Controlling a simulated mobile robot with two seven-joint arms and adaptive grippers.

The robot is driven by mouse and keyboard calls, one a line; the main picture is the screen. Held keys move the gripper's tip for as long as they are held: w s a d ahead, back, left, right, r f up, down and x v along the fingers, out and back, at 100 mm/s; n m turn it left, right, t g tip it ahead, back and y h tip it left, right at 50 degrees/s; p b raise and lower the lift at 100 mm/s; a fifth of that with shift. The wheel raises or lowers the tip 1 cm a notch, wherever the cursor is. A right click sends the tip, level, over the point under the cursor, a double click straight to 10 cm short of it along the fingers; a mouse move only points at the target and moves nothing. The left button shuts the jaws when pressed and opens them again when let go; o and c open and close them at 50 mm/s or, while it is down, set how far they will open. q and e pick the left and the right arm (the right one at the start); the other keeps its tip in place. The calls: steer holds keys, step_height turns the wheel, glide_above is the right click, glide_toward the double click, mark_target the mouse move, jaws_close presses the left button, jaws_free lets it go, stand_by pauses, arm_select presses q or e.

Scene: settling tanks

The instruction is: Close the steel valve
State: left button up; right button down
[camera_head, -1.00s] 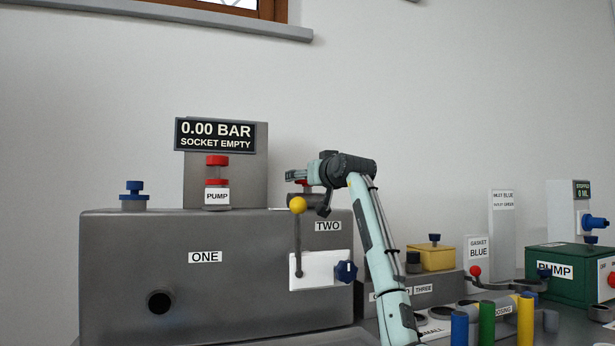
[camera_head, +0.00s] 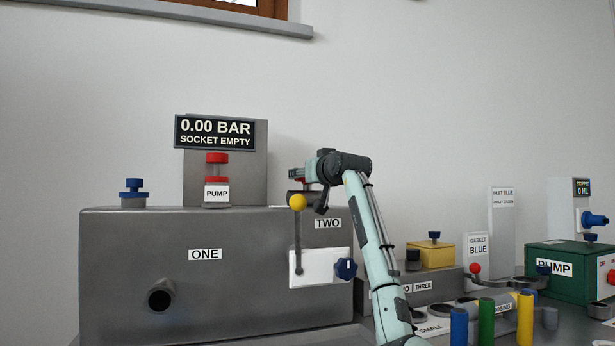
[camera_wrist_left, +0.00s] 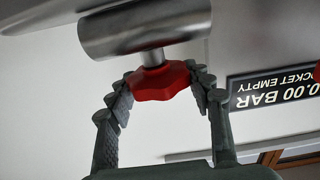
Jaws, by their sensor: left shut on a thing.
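The steel valve has a grey cylindrical body (camera_wrist_left: 145,28) and a red lobed handwheel (camera_wrist_left: 160,82) on a short stem, large in the left wrist view. In the head view it sits on top of the grey tank at the panel marked TWO, mostly hidden by my arm. My left gripper (camera_wrist_left: 160,92) has its two fingers on opposite sides of the red handwheel and is shut on it. In the head view this gripper (camera_head: 297,174) is just above the tank top. My right gripper is in neither view.
A lever with a yellow ball (camera_head: 297,202) stands close in front of the valve, above a blue knob (camera_head: 345,269). A red-capped pump (camera_head: 217,166) and a display (camera_head: 215,133) reading 0.00 BAR, SOCKET EMPTY are to the left. Several coloured cylinders stand at lower right.

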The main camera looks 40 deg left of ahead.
arm_select(q)
steer(key=shift+t, duration=0.3)
steer(key=shift+m+t+h, duration=0.3)
steer(key=shift+m, duration=0.1)
steer(key=m+t+h+b, duration=0.1)
steer(key=t, duration=0.1)
steer(key=m+t+h+b, duration=0.1)
steer(key=m+t+h, duration=0.1)
steer(key=shift+s+a+f+m+h, duration=0.1)
steer(key=shift+a+m+h, duration=0.05)
steer(key=shift+m+h, duration=0.15)
steer(key=shift+m+t+h+b, duration=0.5)
steer(key=shift+m+t+h, duration=0.3)
steer(key=shift+h, duration=0.2)
steer(key=shift+m+t+h, duration=0.3)
steer(key=shift+m+h, duration=0.1)
steer(key=shift+h, duration=0.2)
steer(key=shift+m+t+h, duration=0.4)
steer(key=shift+m+h, duration=0.1)
steer(key=shift+h, duration=0.2)
steer(key=shift+m+t+h, duration=0.3)
steer(key=shift+m+h, duration=0.2)
steer(key=shift+h, duration=0.2)
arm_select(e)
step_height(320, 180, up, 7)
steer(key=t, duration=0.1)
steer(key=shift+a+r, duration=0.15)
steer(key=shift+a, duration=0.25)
